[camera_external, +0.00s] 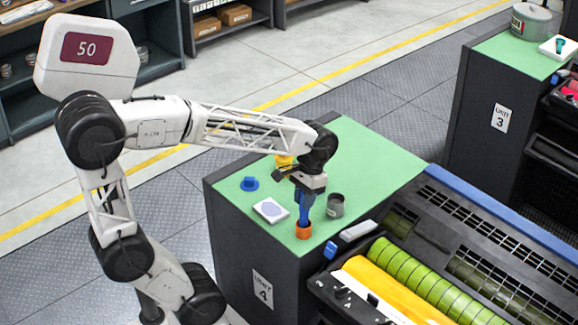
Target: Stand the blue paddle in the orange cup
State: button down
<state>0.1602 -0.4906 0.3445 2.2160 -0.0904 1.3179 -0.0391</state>
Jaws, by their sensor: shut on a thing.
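The blue paddle (305,209) is upright under my gripper (306,191), which is shut on its upper part. The orange cup (303,232) stands on the green top of the unit 4 cabinet, near its front edge. The paddle's lower end meets the cup's mouth in the picture and seems to be inside it. The view does not show whether it touches the bottom. My gripper is straight above the cup.
A dark grey can (335,206) stands close at the right. A white tile with a pale disc (271,210), a blue object (250,184) and a yellow object (284,161) are on the green top (375,160). The press with rollers (420,280) adjoins at the right.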

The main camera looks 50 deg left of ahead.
jog(key=shift+f, duration=0.75)
jog(key=c, duration=0.9)
grip_release()
jog(key=shift+r, duration=0.15)
jog(key=shift+v, duration=3.75)
jog(key=s+a+f+t, duration=0.3)
jog(key=s+a, duration=0.1)
jog(key=s, duration=0.1)
jog(key=s+a+f+t, duration=0.2)
jog(key=s, duration=0.1)
jog(key=shift+s+a+f+n+t, duration=0.25)
jog(key=shift+a+f+n+t, duration=0.05)
jog(key=shift+f+n, duration=0.1)
